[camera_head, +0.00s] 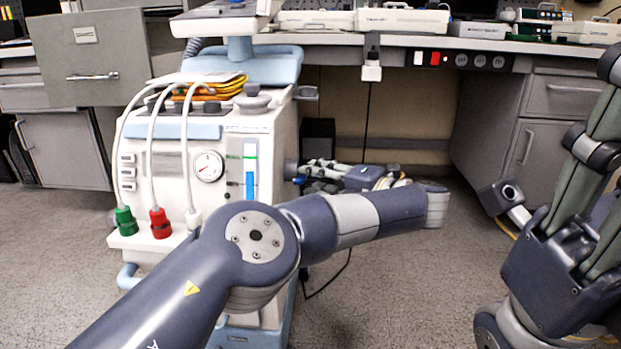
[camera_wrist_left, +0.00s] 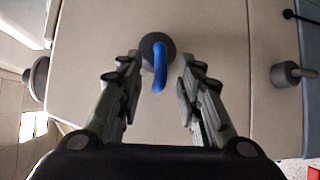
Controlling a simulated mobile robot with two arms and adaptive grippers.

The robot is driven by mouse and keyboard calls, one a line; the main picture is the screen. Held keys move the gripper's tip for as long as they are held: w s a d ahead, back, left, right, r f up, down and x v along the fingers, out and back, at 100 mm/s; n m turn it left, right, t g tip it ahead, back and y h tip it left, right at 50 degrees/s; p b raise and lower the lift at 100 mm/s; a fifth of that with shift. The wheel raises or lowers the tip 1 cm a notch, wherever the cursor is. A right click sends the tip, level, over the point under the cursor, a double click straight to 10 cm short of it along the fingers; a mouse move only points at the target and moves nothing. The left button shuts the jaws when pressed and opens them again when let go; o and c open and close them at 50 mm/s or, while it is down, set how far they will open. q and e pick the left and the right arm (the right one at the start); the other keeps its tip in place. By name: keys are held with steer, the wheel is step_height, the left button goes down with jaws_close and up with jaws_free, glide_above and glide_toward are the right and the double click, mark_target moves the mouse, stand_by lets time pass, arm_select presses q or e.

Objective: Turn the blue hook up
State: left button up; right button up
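The blue hook (camera_wrist_left: 160,68) shows in the left wrist view. It sits on a round dark grey base on a light beige panel, and its curved end points to the bottom of that picture. My left gripper (camera_wrist_left: 159,76) is open, with one finger on each side of the hook; no contact is clear. In the head view my left gripper (camera_head: 318,178) is by the right side of the white medical machine (camera_head: 270,135), and a small blue bit there seems to be the hook (camera_head: 299,180). My right gripper (camera_head: 600,150) is at the right edge, partly cut off.
Grey knobs (camera_wrist_left: 287,74) stick out on both sides of the hook in the left wrist view. The machine carries a gauge (camera_head: 208,166) and hoses with green (camera_head: 124,221) and red (camera_head: 160,223) fittings. A workbench (camera_head: 400,40) stands behind; floor right of the machine is fairly clear.

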arm_select(q)
steer(key=shift+v, duration=2.55)
